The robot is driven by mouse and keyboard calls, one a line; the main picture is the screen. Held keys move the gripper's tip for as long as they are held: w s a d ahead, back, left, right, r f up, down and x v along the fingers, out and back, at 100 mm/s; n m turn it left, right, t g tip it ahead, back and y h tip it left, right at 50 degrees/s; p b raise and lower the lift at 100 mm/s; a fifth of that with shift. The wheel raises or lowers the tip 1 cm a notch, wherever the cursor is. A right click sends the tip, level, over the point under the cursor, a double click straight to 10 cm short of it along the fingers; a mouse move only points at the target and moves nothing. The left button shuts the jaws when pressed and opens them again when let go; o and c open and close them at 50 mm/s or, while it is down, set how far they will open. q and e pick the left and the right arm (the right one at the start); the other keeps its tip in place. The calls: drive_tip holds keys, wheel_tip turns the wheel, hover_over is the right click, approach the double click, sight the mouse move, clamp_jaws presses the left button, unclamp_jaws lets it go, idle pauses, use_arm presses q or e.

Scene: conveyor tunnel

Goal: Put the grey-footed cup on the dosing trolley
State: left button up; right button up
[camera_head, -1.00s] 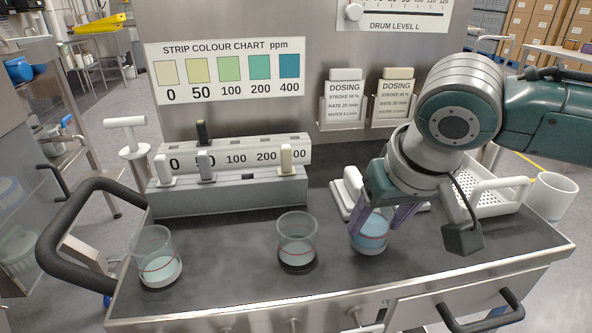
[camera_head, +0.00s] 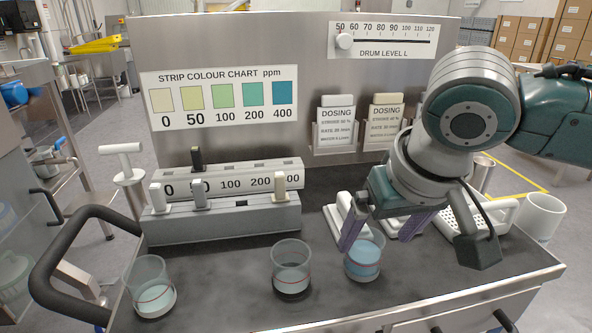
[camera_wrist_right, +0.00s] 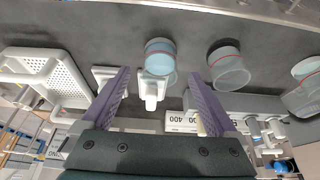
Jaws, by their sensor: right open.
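Three clear cups with red lines stand upright on the dark trolley top (camera_head: 225,285). The right cup (camera_head: 366,262) holds blue liquid; its foot looks greyish but is hard to make out. The middle cup (camera_head: 291,268) has a black foot, and the left cup (camera_head: 151,290) a pale one. My right gripper (camera_head: 376,243) is open, its purple fingers above and behind the blue-liquid cup. In the right wrist view this cup (camera_wrist_right: 160,55) stands beyond the open fingertips, clear of them. My left gripper is not in view.
A grey strip holder (camera_head: 220,222) and a white dispenser (camera_head: 345,215) stand behind the cups. A white perforated basket (camera_head: 462,218) and a white mug (camera_head: 541,217) are at the right. A black handle (camera_head: 60,255) rises at the left. The front strip between cups is clear.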

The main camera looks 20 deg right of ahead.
drive_tip(key=d+p+v, duration=0.1)
drive_tip(key=p+v, duration=0.1)
drive_tip(key=v, duration=0.6)
drive_tip(key=s+a+f+n+y, duration=0.2)
drive_tip(key=s+a+f+n, duration=0.15)
drive_tip(key=s+a, duration=0.4)
drive_tip(key=s+d+f+n, duration=0.1)
drive_tip(key=s+f, duration=0.2)
drive_tip(key=s, duration=0.5)
drive_tip(key=shift+s+d+f+g+h, duration=0.2)
drive_tip(key=shift+s+g+h, duration=0.1)
drive_tip(key=shift+s+h, duration=0.1)
